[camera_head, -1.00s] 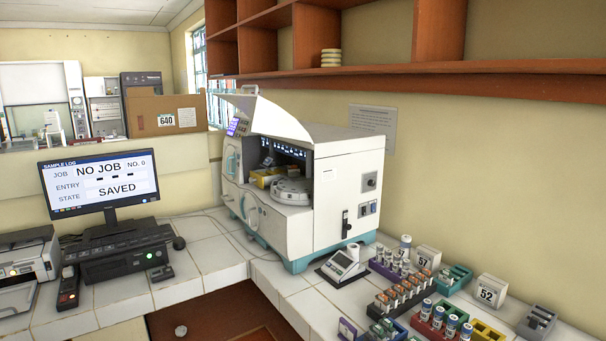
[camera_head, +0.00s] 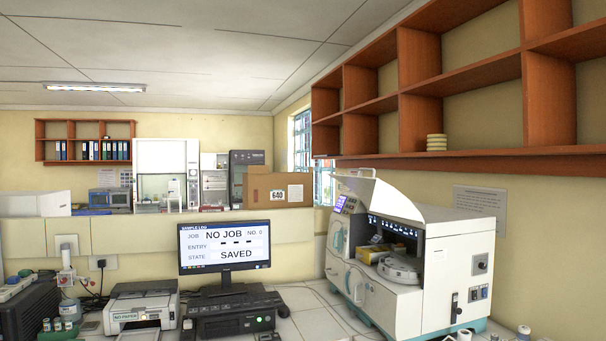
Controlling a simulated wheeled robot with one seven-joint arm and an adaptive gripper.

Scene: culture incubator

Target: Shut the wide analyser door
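The wide analyser (camera_head: 456,265) is a white bench machine with a teal base, standing on the tiled counter at the right. Its wide white door (camera_head: 382,200) is raised and tilted up over the top. Inside the opening are a pale round carousel (camera_head: 400,268), a yellow part beside it and a row of small lit parts behind. A small lit screen (camera_head: 340,203) shows by the door's left end. My gripper is not in view.
A monitor (camera_head: 224,246) reading "NO JOB" and "SAVED" stands left of the analyser, with a printer (camera_head: 141,308) further left. Wooden shelves (camera_head: 430,105) hang above the analyser. Some tiled counter (camera_head: 315,312) is bare between monitor and analyser.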

